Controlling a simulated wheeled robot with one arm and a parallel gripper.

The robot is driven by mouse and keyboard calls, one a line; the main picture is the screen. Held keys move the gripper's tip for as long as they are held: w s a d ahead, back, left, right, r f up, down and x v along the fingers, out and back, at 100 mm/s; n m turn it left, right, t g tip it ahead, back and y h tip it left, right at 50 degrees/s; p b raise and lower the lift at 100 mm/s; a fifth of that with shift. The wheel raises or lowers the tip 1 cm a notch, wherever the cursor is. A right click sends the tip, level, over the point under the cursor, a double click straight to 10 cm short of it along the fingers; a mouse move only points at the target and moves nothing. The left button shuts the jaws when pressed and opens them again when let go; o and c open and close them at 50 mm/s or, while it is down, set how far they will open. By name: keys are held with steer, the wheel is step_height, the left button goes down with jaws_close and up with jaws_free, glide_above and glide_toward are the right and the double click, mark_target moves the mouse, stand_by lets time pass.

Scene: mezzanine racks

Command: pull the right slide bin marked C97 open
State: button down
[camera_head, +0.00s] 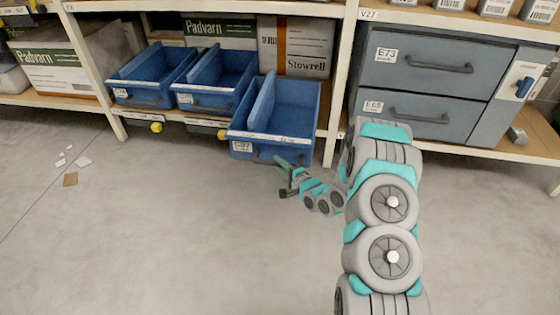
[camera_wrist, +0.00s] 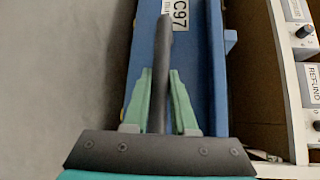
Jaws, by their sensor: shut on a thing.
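The blue slide bin marked C97 (camera_head: 297,150) is the right one of three on the low shelf. It juts out well past the two bins to its left, over the floor. Its C97 label also shows in the wrist view, on the blue bin front (camera_wrist: 207,75). My gripper (camera_head: 281,162) is at the bin's lower front. In the wrist view, the green fingers of my gripper (camera_wrist: 160,75) are shut on the dark bar handle (camera_wrist: 163,48), one finger on each side. The bin's inner part towards the shelf is partly hidden by its walls.
Two blue bins (camera_head: 140,98) (camera_head: 205,98) sit farther back on the shelf. A white rack post (camera_head: 338,85) stands close right of C97. Grey drawers E73 (camera_head: 425,62) and E65 (camera_head: 420,108) are beyond it. Floor in front is clear; scraps (camera_head: 70,179) lie far left.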

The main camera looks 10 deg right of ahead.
steer(key=shift+f, duration=0.1)
steer(key=c, duration=0.7)
jaws_free()
steer(key=shift+v, duration=3.95)
